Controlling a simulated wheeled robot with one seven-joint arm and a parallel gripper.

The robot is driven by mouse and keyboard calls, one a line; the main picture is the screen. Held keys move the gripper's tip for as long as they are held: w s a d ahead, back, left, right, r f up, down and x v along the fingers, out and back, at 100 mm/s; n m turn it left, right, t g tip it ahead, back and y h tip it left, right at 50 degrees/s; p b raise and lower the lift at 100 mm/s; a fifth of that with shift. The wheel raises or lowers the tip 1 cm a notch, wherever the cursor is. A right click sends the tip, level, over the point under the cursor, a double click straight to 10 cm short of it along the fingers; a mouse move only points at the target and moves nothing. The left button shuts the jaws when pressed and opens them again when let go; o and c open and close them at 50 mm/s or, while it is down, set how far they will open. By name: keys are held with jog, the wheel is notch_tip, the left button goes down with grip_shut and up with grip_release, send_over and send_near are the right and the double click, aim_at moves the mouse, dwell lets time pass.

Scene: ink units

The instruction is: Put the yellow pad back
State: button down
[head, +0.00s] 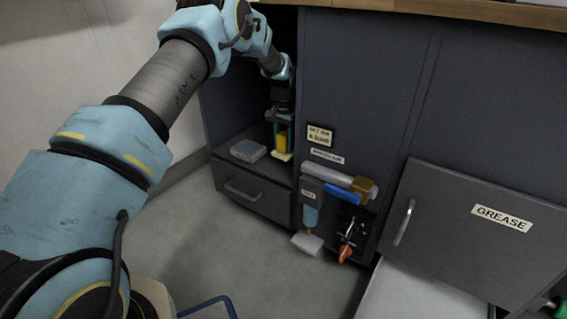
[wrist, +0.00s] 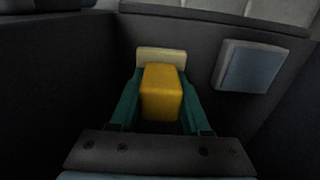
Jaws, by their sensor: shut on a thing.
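The yellow pad (wrist: 162,93) is a rounded yellow block between the two green fingers of my gripper (wrist: 161,100) in the wrist view. My gripper is shut on it. In the head view the yellow pad (head: 281,143) shows low in the open bay of the dark cabinet, with my gripper (head: 281,130) above and around it. A pale cream piece (wrist: 161,56) lies at the far end of the pad, and it also shows under the pad in the head view (head: 282,156). I cannot tell whether the pad touches it.
A grey-blue box (head: 247,150) sits on the bay floor left of the pad. The bay's side walls are close. Right of the bay are a pipe with a blue handle (head: 342,194), an orange knob (head: 345,254) and a door labelled GREASE (head: 470,240).

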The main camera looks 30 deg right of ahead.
aim_at(283, 133)
jog(key=shift+f+b, duration=0.8)
jog(key=shift+f, duration=1.9)
jog(key=shift+f, duration=0.1)
jog(key=shift+c, duration=1.8)
grip_release()
notch_tip(283, 133, up, 12)
jog(key=p, duration=0.3)
jog(key=shift+a, duration=0.1)
